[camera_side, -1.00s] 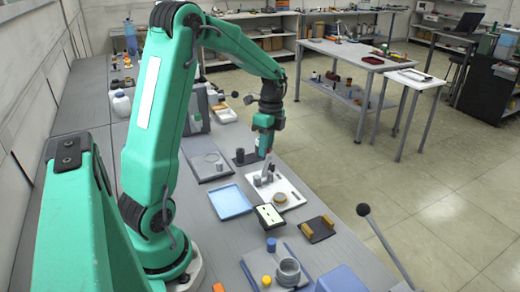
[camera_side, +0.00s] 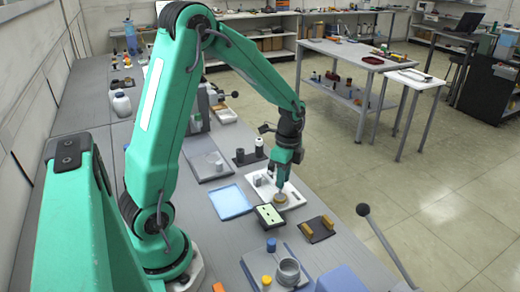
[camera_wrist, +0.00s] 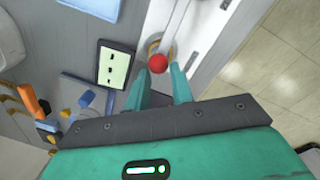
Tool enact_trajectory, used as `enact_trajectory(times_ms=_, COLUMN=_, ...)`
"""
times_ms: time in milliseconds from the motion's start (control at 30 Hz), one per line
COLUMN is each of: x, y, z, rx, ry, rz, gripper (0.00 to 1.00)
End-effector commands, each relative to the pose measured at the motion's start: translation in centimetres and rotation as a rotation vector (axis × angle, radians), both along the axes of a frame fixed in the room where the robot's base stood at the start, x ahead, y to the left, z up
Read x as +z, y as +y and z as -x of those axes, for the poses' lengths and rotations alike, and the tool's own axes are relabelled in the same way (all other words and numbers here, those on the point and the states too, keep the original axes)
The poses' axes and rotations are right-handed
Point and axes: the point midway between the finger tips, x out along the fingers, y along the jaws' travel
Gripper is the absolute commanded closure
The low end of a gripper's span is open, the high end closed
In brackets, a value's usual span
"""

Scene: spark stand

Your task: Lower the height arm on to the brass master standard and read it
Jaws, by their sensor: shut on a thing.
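The brass master standard (camera_side: 281,204) is a round brass piece on a white base plate (camera_side: 297,201). In the wrist view part of its brass rim (camera_wrist: 151,48) shows behind a red ball knob (camera_wrist: 157,63), which I take to be on the height arm. My gripper (camera_side: 281,188) is low over the standard, and its two fingers (camera_wrist: 166,78) close around the knob. The rest of the height arm is mostly hidden. I cannot tell whether it touches the standard. A readout panel (camera_side: 270,216) lies beside the plate; its pale green face (camera_wrist: 114,66) shows dark marks too small to read.
A blue tray (camera_side: 230,202) lies left of the plate. A dark holder with orange blocks (camera_side: 317,229) is in front right, and a grey fixture with a ring (camera_side: 288,272) is nearer. Dark posts (camera_side: 239,156) stand behind. The bench edge is close on the right.

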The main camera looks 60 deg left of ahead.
Motion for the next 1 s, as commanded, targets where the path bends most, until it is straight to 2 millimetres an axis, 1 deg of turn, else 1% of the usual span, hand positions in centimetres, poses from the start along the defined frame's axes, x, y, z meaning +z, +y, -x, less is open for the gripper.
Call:
enact_trajectory(times_ms=33, x=-0.7, y=-0.7, z=0.7, rx=-0.008, ry=0.027, rz=0.006, gripper=1.0)
enact_trajectory(times_ms=100, x=-1.2, y=-1.0, z=0.8, rx=-0.008, ry=0.031, rz=0.007, gripper=1.0)
enact_trajectory(times_ms=300, x=-2.2, y=-1.5, z=0.9, rx=-0.007, ry=0.036, rz=0.006, gripper=1.0)
enact_trajectory(times_ms=467, x=-2.5, y=-1.4, z=0.9, rx=-0.002, ry=0.038, rz=0.006, gripper=1.0)
enact_trajectory(times_ms=567, x=-2.5, y=-1.3, z=1.0, rx=0.002, ry=0.038, rz=0.007, gripper=0.83)
enact_trajectory(times_ms=600, x=-2.5, y=-1.2, z=1.0, rx=0.004, ry=0.038, rz=0.007, gripper=0.74)
enact_trajectory(times_ms=633, x=-2.5, y=-1.1, z=1.0, rx=0.005, ry=0.038, rz=0.006, gripper=0.69)
enact_trajectory(times_ms=700, x=-2.5, y=-1.1, z=1.0, rx=0.005, ry=0.037, rz=0.006, gripper=0.64)
enact_trajectory(times_ms=733, x=-2.5, y=-1.1, z=1.0, rx=0.005, ry=0.038, rz=0.006, gripper=0.59)
enact_trajectory(times_ms=767, x=-2.5, y=-1.2, z=1.0, rx=0.005, ry=0.037, rz=0.006, gripper=0.56)
enact_trajectory(times_ms=1000, x=-2.3, y=-1.2, z=0.7, rx=0.001, ry=0.028, rz=0.004, gripper=0.56)
